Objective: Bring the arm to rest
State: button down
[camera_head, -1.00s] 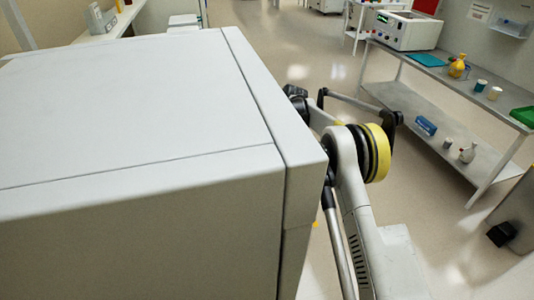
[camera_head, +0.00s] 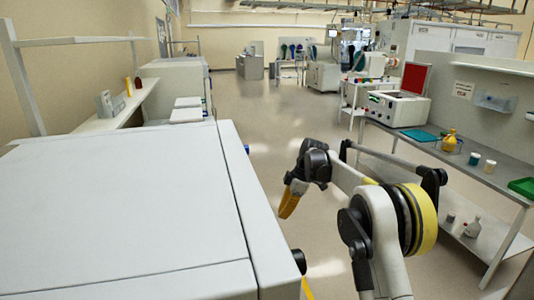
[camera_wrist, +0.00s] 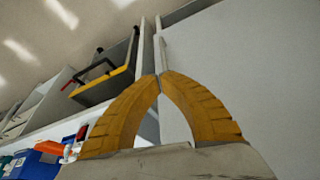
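My gripper (camera_head: 288,204) hangs in front of my arm, over the aisle just right of the large white cabinet (camera_head: 110,215) in the head view. Its orange fingers point downward there. In the wrist view the two ribbed fingers (camera_wrist: 160,78) curve together and their tips meet, with nothing held between them. My arm is bent, with its yellow-ringed joint at the lower right of the head view.
The white cabinet stands close on the left of my arm. A grey bench (camera_head: 465,168) on the right holds a white instrument (camera_head: 398,107), a yellow bottle (camera_head: 449,140) and a green tray (camera_head: 523,187). The floor (camera_head: 265,120) between them is clear.

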jog(key=s+d+r+m+t+h+b, duration=0.15)
jog(key=s+d+r+m, duration=0.3)
jog(key=s+r, duration=0.45)
jog(key=s+d+r+m+t+h, duration=0.1)
jog(key=s+d+r+m+t, duration=0.15)
jog(key=s+r+m, duration=0.65)
jog(key=s+d+f+m+t+h, duration=0.1)
jog(key=s+f, duration=0.4)
jog(key=s, duration=0.7)
jog(key=s+d+f+m+t, duration=0.2)
jog(key=s+d+f+m, duration=0.1)
jog(key=s, duration=0.9)
notch_tip(320, 180, down, 2)
jog(key=shift+d+h+b, duration=0.35)
jog(key=shift+d+b, duration=0.05)
jog(key=shift+d, duration=0.3)
